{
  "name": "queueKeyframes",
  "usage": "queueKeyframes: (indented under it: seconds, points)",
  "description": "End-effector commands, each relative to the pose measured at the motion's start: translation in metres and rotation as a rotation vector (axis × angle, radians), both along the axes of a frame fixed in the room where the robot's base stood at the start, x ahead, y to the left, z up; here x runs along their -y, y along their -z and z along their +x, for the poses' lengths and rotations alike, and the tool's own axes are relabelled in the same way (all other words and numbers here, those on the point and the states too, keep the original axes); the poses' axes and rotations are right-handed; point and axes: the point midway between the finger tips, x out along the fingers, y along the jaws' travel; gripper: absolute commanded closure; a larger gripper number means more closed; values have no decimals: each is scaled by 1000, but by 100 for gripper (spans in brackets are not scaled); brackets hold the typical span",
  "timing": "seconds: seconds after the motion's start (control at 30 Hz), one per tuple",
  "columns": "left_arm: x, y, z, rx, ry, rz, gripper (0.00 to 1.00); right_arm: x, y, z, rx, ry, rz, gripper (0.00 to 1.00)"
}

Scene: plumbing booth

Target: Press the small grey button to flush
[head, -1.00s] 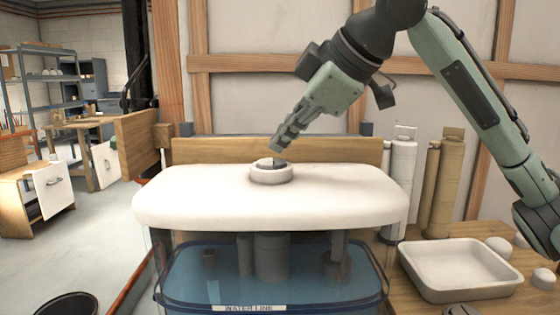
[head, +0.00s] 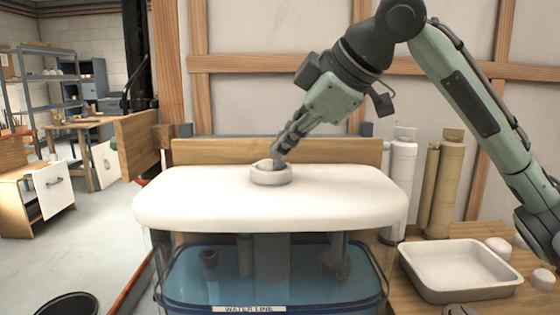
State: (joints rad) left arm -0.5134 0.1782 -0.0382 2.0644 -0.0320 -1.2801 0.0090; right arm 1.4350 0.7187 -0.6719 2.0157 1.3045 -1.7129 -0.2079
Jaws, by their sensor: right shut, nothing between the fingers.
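The white tank lid (head: 200,195) lies level on top of a clear cistern of blue water (head: 205,282). A round white button housing (head: 270,177) stands up in the middle of the lid. My right gripper (head: 279,158) is shut and empty, tilted down to the left, with its tips at the top of the housing. The tips cover the small grey button, so I cannot see how far it is pushed in. A paler part of the button top shows just left of the tips. My left gripper is out of view.
A white tray (head: 455,290) and several white round pieces stand on the wooden bench at right. White (head: 402,185) and tan (head: 442,185) cylindrical parts stand behind it. A wooden board runs behind the lid. The lid around the housing is clear.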

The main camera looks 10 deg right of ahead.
Motion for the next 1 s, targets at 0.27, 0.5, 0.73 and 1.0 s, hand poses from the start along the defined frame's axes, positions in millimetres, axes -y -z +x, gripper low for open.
queueKeyframes:
  seconds: [0.27, 0.5, 0.73, 1.0]
  points:
    - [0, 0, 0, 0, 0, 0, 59, 0, 0, 0, 1, 1, 0, 100]
    - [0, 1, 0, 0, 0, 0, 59, 0, 2, 0, 1, 1, 0, 100]
    - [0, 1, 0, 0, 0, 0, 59, 0, 5, 0, 1, 0, -1, 100]
    - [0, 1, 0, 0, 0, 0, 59, 0, 9, 0, 1, 0, -1, 100]
